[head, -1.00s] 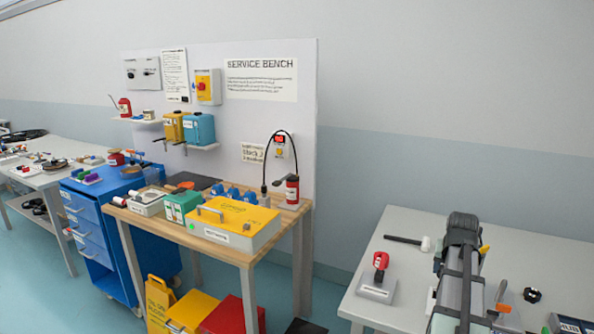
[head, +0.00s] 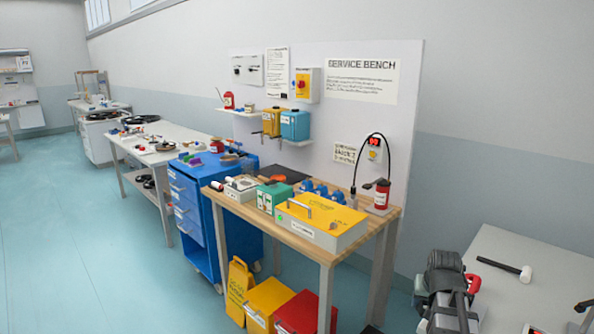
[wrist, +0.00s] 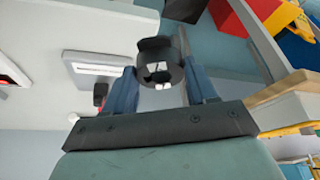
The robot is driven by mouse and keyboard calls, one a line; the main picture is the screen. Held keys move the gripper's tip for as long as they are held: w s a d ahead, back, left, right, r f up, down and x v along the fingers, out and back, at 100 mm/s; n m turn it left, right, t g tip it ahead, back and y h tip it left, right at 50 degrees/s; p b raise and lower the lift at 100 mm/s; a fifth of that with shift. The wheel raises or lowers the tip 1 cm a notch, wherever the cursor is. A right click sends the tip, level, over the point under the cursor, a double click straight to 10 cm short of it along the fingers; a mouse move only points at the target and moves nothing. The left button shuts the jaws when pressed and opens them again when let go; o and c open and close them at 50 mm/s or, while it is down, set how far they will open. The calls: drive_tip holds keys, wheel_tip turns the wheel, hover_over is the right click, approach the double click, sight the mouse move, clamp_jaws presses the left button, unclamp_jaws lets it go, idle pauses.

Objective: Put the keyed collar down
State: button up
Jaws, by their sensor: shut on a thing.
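The keyed collar (wrist: 158,66) is a dark ring with a notched bore. In the wrist view it sits between the two blue-grey fingers of my gripper (wrist: 163,88), which is shut on it. In the head view my arm is at the lower right, over the grey table, and the collar cannot be made out there. The collar appears held in the air, with floor and furniture behind it.
The service bench (head: 228,203) carries a yellow case (head: 320,218), a green box (head: 272,197) and a red bottle (head: 382,195). A blue drawer cart (head: 187,205) stands left of it. The grey table (head: 540,255) at right holds a mallet (head: 505,268). Open floor lies left.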

drive_tip(key=w+a+f+n, duration=0.1)
drive_tip(key=a+n, duration=0.1)
drive_tip(key=a, duration=0.8)
drive_tip(key=w+a+n+y, duration=0.1)
drive_tip(key=a, duration=0.9)
drive_tip(key=shift+w+a+f+n, duration=0.2)
drive_tip(key=shift+w+f+n, duration=0.1)
drive_tip(key=shift+f+n, duration=0.1)
drive_tip(key=shift+d, duration=0.1)
